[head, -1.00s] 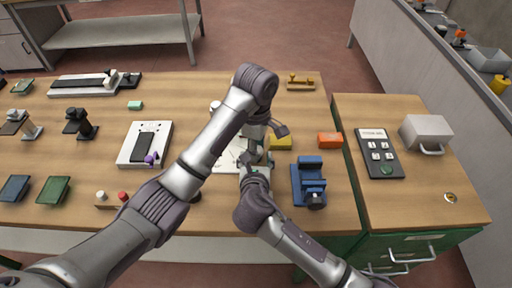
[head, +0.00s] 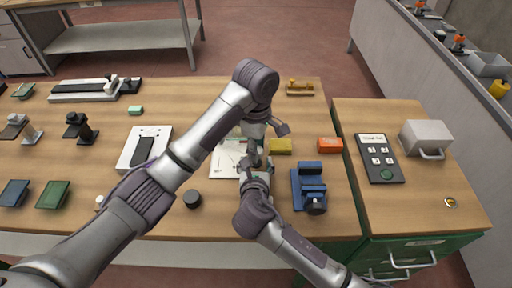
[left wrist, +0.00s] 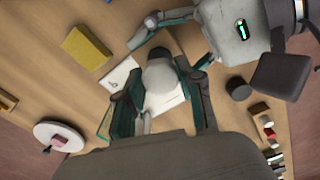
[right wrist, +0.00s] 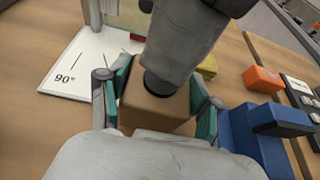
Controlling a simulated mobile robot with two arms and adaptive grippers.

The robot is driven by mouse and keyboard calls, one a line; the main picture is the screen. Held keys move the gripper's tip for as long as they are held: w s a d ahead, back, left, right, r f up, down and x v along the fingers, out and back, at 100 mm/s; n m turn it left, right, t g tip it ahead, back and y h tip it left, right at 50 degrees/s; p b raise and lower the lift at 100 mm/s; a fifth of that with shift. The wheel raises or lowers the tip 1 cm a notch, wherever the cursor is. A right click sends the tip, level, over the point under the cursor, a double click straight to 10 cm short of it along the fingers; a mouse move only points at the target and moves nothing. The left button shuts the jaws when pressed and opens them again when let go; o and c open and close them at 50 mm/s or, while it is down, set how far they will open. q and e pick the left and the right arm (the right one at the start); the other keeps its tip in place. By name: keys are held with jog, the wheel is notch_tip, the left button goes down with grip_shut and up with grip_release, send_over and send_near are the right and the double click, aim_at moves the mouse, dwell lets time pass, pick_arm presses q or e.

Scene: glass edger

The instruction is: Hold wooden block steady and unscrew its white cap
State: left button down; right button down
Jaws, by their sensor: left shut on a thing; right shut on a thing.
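The wooden block (right wrist: 150,110) is brown and box-shaped. My right gripper (right wrist: 160,108) is shut on its sides, with a teal pad on each side. A dark round part (right wrist: 160,85) shows at its top, under a grey part of my left arm. In the left wrist view the pale round cap (left wrist: 160,78) is between the fingers of my left gripper (left wrist: 162,95), which is shut on it. In the head view the left gripper (head: 254,158) is directly above the right one (head: 256,174); block and cap are hidden there. I cannot tell how far the cap is turned.
A white marked sheet (head: 226,160) lies under the grippers. A yellow block (head: 280,146), an orange block (head: 330,145) and a blue vise (head: 310,185) stand close to the right. A black round piece (head: 192,199) is front left. Bare wood lies in front of the grippers.

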pick_arm(q)
jog(key=shift+r, duration=2)
pick_arm(e)
jog(key=shift+c, duration=0.7)
grip_release()
jog(key=v, duration=1.2)
